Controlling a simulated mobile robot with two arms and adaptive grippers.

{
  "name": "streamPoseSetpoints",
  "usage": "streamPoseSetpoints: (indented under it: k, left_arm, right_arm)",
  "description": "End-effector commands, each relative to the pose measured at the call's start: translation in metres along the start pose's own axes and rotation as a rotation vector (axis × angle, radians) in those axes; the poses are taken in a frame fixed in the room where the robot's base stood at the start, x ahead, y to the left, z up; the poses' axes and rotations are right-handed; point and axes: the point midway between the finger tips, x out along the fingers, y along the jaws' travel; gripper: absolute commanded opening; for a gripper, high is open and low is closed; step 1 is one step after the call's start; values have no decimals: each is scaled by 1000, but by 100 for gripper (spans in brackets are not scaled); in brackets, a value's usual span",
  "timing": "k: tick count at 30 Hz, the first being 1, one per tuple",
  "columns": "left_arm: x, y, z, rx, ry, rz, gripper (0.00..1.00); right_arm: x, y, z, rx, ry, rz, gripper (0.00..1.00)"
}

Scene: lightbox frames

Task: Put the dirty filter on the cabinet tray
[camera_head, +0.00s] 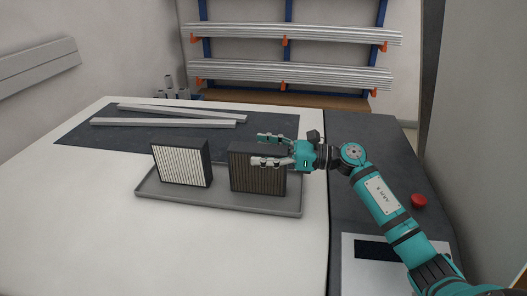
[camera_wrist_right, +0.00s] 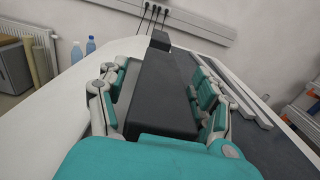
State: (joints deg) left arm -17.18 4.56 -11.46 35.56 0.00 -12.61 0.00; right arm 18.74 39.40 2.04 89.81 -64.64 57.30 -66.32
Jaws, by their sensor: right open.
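A dark, brown-grey pleated filter (camera_head: 258,177), the dirty-looking one, stands upright on the right half of a grey tray (camera_head: 220,191). A clean filter (camera_head: 181,165) with white pleats and a dark frame stands upright on the tray's left half. My right gripper (camera_head: 259,149) reaches in from the right at the dark filter's upper part, one finger in front and one behind. In the wrist view the dark filter (camera_wrist_right: 165,88) lies between the open fingers, with a narrow gap visible on the left. I see no separate cabinet tray. My left gripper is out of view.
Metal bars (camera_head: 165,122) lie on a dark mat (camera_head: 72,142) behind the tray. A red button (camera_head: 419,201) sits on the dark surface at right. A rack (camera_head: 290,70) with long profiles stands at the back. White tabletop left of the tray is clear.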

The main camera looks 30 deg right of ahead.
Motion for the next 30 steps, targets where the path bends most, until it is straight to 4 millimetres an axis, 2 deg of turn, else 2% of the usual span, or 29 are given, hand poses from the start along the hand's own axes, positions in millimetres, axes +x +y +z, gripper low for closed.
streamPoseSetpoints:
  k: [7,10,21,25,30]
  left_arm:
    - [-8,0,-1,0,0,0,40]
    - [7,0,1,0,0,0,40]
    - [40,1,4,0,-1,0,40]
    - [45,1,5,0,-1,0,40]
    - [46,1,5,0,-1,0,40]
  right_arm:
    - [-1,0,6,1,0,0,66]
    - [-19,0,-2,1,4,-2,66]
    - [-97,0,-1,-1,3,0,66]
    - [-112,0,1,0,1,0,66]
    - [-120,0,3,0,1,0,66]
